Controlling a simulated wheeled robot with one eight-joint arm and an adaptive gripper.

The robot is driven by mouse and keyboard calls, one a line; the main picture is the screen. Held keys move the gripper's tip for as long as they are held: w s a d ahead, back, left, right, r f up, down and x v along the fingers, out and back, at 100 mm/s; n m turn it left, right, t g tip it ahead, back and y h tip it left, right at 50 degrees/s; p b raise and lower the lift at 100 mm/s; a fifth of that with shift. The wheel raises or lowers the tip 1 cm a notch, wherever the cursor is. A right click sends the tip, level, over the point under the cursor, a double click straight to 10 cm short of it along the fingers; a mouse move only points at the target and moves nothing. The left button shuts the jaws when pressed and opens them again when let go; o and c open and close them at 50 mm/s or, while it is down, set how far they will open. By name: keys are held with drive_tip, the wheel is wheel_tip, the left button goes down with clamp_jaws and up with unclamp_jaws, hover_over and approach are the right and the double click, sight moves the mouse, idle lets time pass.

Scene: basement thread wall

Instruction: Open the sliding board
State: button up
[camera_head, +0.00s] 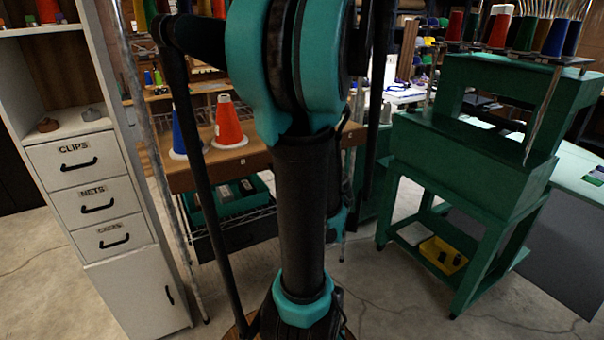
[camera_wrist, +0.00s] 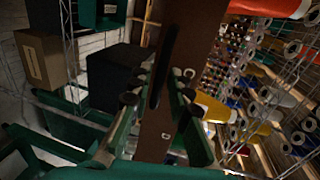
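A brown wooden board (camera_wrist: 152,148) runs top to bottom through the middle of the wrist view, with light letter-like marks and a long dark slot or bar (camera_wrist: 163,62) on it. In the head view a brown board (camera_head: 258,161) forms the front edge of a cart shelf; it appears to be the same one. My gripper (camera_wrist: 160,96) is open, its dark green fingers spread to either side of the dark bar, in front of the board. I cannot tell whether they touch it. In the head view my arm hides the gripper and the middle of the board.
Orange (camera_head: 228,122) and blue (camera_head: 184,130) thread cones stand on the cart shelf. A white drawer cabinet (camera_head: 92,200) is at left and a green machine stand (camera_head: 465,165) at right. Wire racks with spools (camera_wrist: 285,100) lie right in the wrist view. Bare concrete floor shows between.

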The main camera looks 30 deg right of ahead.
drive_tip(key=v, duration=1)
drive_tip(key=shift+s, duration=0.1)
idle(0.4)
drive_tip(key=s+a+f+n+g, duration=0.2)
drive_tip(key=a+f+n+g, duration=0.3)
drive_tip(key=a+f+n, duration=0.3)
drive_tip(key=s+a+f+n+g, duration=0.2)
drive_tip(key=a+f+n+g, duration=0.4)
drive_tip(key=a+f+n, duration=0.3)
drive_tip(key=shift+a+f+n, duration=0.35)
drive_tip(key=shift+a+n, duration=0.15)
drive_tip(key=shift+a, duration=0.75)
